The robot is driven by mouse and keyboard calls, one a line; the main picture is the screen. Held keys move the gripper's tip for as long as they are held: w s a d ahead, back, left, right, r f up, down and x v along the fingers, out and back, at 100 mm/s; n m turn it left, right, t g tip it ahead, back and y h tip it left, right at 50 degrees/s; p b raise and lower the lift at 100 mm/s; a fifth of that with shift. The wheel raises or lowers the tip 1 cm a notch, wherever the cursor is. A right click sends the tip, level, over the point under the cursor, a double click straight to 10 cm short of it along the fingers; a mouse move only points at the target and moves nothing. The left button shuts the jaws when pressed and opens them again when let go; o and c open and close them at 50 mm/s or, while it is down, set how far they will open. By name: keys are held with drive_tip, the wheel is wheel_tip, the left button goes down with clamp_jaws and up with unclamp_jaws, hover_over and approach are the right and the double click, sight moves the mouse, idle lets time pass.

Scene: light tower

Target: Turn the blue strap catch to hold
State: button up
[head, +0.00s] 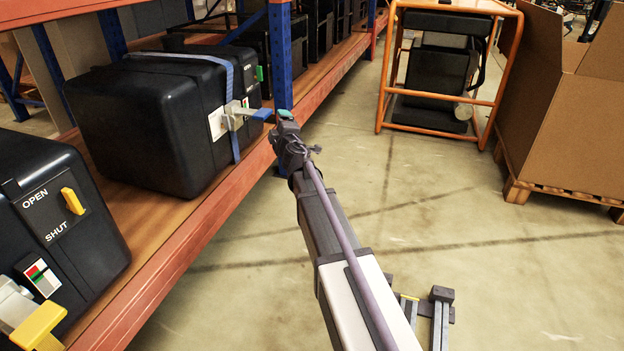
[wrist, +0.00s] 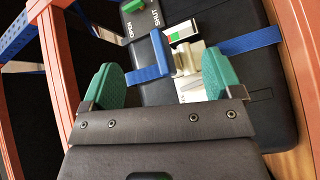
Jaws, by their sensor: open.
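The blue strap catch (head: 262,114) has a blue lever and a pale grey body on the front of a large black case (head: 150,120). The lever points out to the right in the head view. In the wrist view the blue lever (wrist: 160,55) lies between my green fingertips, nearer the left one, with the catch body (wrist: 186,60) beside it. A blue strap (wrist: 250,42) runs across the case. My gripper (wrist: 161,80) is open and empty, facing the catch. In the head view, my gripper (head: 285,115) is just right of the lever; contact cannot be told.
The case sits on a wooden shelf with an orange beam (head: 200,220) and a blue upright (head: 281,60). Another black case (head: 50,210) with yellow handles stands at the near left. An orange cage (head: 440,70) and a cardboard box (head: 570,110) stand right; the floor between is clear.

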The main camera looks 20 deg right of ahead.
drive_tip(key=s+d+f+m+g+h+p, duration=0.1)
drive_tip(key=s+f+m+g+h+p, duration=0.1)
drive_tip(key=s+m+g, duration=0.4)
drive_tip(key=s+d+f+m+g+h+p, duration=0.1)
drive_tip(key=s+f+m+g, duration=0.4)
drive_tip(key=s, duration=0.7)
drive_tip(key=shift+s+f+m+g+h+p, duration=0.2)
drive_tip(key=shift+m+g+h+p, duration=0.3)
drive_tip(key=shift+m+p, duration=0.55)
drive_tip(key=shift+c, duration=0.4)
